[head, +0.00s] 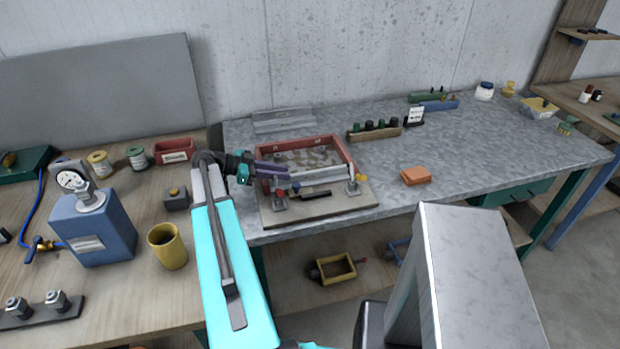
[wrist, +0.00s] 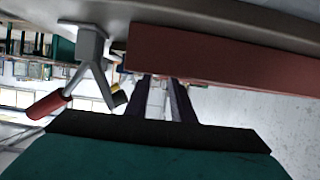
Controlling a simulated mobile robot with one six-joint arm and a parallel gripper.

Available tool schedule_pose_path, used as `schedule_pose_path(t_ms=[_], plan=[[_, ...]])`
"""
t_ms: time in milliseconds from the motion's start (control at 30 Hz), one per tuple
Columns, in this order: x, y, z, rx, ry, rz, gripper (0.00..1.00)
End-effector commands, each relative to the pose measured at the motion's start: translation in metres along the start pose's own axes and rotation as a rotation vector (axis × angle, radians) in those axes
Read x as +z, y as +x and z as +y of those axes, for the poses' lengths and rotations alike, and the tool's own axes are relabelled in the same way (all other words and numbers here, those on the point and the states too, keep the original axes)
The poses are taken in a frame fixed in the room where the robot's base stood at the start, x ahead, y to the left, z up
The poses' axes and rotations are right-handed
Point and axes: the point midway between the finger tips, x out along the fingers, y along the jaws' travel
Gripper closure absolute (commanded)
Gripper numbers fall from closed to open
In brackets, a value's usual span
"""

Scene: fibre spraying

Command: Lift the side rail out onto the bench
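A mould with reddish-brown side rails (head: 303,143) sits on a wooden board (head: 345,203) at the left end of the grey bench (head: 480,150). A pale grey bar (head: 322,176) lies along its front side. I cannot tell which bar is the task's side rail. My gripper (head: 286,172) is at the mould's left side, its dark purple fingers pointing right over the left edge. In the wrist view the fingers (wrist: 160,105) stand apart with a light gap between them. A reddish-brown rail (wrist: 220,58) crosses close above them; contact is unclear.
A clamp with a red handle (wrist: 47,105) is close to the fingers in the wrist view. Toggle clamps (head: 354,187) stand along the mould's front. An orange block (head: 416,175) lies to the right; the bench beyond is mostly clear. A bottle rack (head: 374,131) stands behind.

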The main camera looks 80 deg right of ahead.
Motion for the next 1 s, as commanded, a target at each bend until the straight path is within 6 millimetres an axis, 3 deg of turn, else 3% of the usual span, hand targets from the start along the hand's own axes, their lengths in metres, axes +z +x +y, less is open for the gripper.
schedule_pose_path(t_ms=[267,700,1000], plan=[[-0.002,0.009,0.001,0.001,-0.001,0.000,0.78],[-0.002,0.048,0.004,0.002,-0.001,0.000,0.78],[-0.001,0.051,0.003,-0.001,0.000,0.000,0.78]])
